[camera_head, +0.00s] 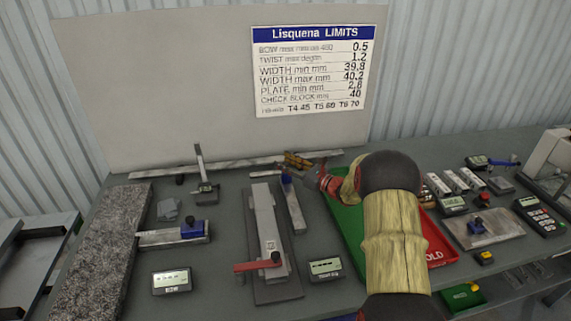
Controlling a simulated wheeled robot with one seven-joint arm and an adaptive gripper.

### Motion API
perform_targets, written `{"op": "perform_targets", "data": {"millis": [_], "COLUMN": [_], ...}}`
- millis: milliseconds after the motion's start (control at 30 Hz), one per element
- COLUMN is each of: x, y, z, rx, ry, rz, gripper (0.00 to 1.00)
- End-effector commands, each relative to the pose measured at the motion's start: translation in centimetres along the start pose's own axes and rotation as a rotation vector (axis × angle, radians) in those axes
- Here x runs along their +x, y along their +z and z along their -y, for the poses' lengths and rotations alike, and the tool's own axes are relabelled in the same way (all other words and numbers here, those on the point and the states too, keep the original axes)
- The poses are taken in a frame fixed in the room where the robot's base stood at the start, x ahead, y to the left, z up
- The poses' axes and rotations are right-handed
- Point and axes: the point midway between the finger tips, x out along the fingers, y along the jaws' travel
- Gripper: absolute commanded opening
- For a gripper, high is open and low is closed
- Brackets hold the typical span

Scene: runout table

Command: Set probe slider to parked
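My gripper (284,168) is at the upper middle of the head view, at the end of my arm, which reaches in from the lower right. Its fingers are small and point left; I cannot tell whether they are open or shut. Just below the fingertips is a blue block (287,179) at the far end of a short grey rail (294,207). I cannot tell whether the gripper touches it. Another blue block (193,229) sits toward the right end of a metal bar (160,237) at left. No readable label marks either block as the probe slider, and no parked mark is legible.
A long grey fixture with a red lever (257,266) stands left of the rail. Two small displays (172,281) (325,269) stand in front. A green tray (348,222) and a red tray (440,252) lie partly behind my arm. A granite slab (105,245) lies at left.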

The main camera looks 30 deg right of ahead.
Motion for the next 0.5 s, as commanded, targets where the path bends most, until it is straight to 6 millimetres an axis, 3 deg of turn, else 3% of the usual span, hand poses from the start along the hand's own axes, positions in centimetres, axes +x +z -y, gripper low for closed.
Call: {"op": "perform_targets", "data": {"millis": [333, 500], "x": [-0.2, -2.0], "y": [-0.1, -0.1], "z": [-0.1, 0.0], "rx": [0.001, 0.001], "ry": [0.001, -0.001], "rz": [-0.001, -0.001], "gripper": [0.40, 0.40]}}
